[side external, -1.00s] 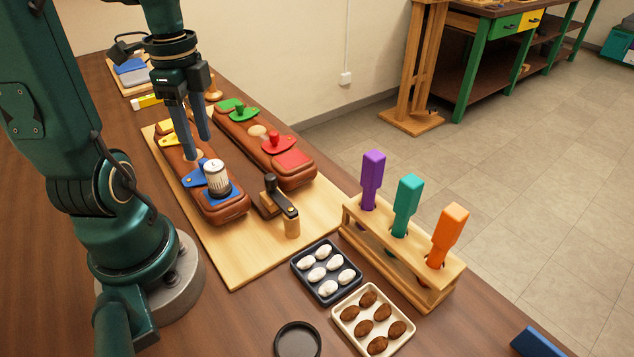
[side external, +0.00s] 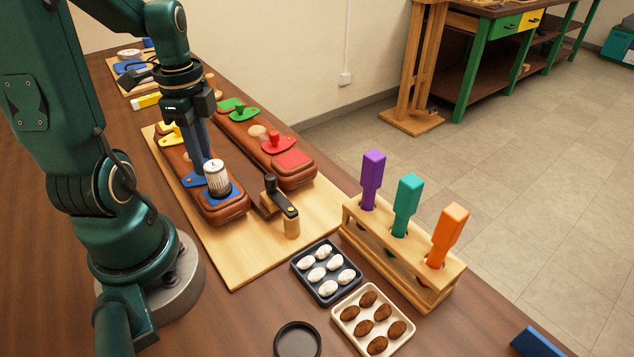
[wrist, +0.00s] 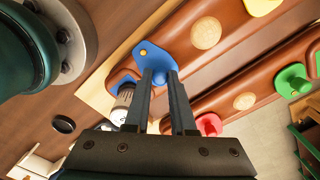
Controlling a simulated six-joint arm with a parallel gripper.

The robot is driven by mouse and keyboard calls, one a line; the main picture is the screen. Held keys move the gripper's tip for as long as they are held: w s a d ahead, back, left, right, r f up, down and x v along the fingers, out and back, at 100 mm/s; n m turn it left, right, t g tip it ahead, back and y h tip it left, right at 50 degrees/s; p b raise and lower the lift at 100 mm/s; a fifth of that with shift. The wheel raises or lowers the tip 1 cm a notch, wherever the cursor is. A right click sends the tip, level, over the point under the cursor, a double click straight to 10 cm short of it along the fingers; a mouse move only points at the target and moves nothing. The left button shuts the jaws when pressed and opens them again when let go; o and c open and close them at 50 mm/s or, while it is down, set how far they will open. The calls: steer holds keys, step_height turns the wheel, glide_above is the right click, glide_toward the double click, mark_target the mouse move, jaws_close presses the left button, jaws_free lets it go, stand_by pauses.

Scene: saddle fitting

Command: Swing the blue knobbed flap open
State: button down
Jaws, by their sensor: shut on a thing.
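The blue flap (side external: 191,181) lies on the near brown padded bar (side external: 228,212), its pivot end showing beside a white ribbed jar (side external: 218,177). In the wrist view the flap (wrist: 139,58) extends out beyond my fingertips, with a small brass pivot showing. My gripper (side external: 206,164) points down over it, fingers shut on the flap's blue knob (wrist: 159,76), which is mostly hidden between them. The jar stands on a blue patch (side external: 236,194) right beside the fingers; I cannot tell whether they touch it.
A far bar holds a green flap (side external: 243,112) and a red flap (side external: 277,145). A black-handled clamp (side external: 282,200) stands right of the near bar. Trays of white (side external: 327,298) and brown pieces and a rack (side external: 436,296) with coloured handles are in front.

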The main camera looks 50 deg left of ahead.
steer(key=shift+a+n, duration=0.1)
steer(key=shift+n, duration=0.2)
steer(key=n, duration=0.1)
steer(key=a+n, duration=0.1)
steer(key=n, duration=0.1)
steer(key=shift+s+n, duration=0.1)
steer(key=shift+n, duration=0.2)
steer(key=n, duration=0.2)
steer(key=a+n, duration=0.1)
steer(key=shift+s+n, duration=0.25)
steer(key=shift+n, duration=0.05)
steer(key=n, duration=0.3)
steer(key=shift+s+a+n, duration=0.3)
steer(key=shift+s, duration=0.1)
steer(key=shift+s+a+n, duration=0.15)
steer(key=shift+s+n, duration=0.1)
steer(key=shift+n, duration=0.6)
steer(key=shift+s+a+n, duration=0.1)
steer(key=shift+s+n, duration=0.1)
steer(key=shift+n, duration=0.65)
steer(key=c, duration=0.8)
jaws_free()
steer(key=shift+o, duration=0.2)
steer(key=shift+r, duration=0.1)
